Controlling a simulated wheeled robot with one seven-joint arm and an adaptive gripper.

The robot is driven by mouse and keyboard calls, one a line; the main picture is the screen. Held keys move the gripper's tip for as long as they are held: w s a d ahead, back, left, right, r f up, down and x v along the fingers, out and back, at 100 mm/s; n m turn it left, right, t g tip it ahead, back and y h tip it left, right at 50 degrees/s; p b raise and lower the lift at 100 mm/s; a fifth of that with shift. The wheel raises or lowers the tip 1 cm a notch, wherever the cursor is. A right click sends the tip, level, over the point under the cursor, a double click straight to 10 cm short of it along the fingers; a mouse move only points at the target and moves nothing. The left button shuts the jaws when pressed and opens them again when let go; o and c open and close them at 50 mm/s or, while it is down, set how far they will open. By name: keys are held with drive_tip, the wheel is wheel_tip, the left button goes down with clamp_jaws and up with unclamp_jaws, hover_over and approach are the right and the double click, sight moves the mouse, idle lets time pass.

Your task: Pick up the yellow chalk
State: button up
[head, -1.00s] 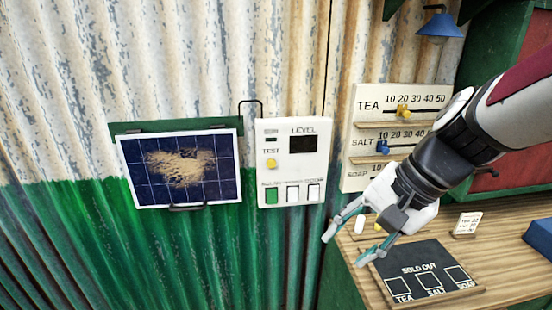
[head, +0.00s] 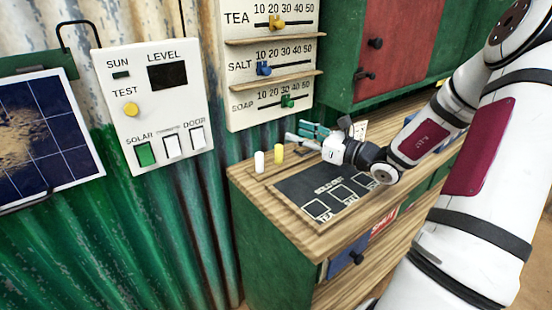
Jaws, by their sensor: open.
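The yellow chalk (head: 278,152) stands upright on the wooden counter, near its back left part. A white chalk (head: 259,161) stands just to its left, apart from it. My gripper (head: 300,136) is open, with its fingers pointing left, to the right of the yellow chalk. The fingertips look close to the chalk, but I cannot tell the exact gap. Nothing shows between the fingers.
A dark "SOLD OUT" board (head: 323,188) lies on the counter (head: 252,184) in front of the chalks. The price board (head: 240,105) with sliders hangs behind. A switch panel (head: 197,78) and solar panel (head: 45,135) are on the corrugated wall. A red cabinet door (head: 390,45) is at the back.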

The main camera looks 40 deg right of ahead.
drive_tip(key=b, duration=0.1)
approach(282, 149)
drive_tip(key=x, duration=0.3)
drive_tip(key=shift+w, duration=0.4)
drive_tip(key=shift+w+a+f, duration=0.1)
drive_tip(key=shift+w+a, duration=0.05)
drive_tip(key=shift+w, duration=0.05)
drive_tip(key=shift+b+x, duration=0.7)
drive_tip(key=shift+x, duration=2.85)
drive_tip(key=shift+c, duration=0.4)
clamp_jaws()
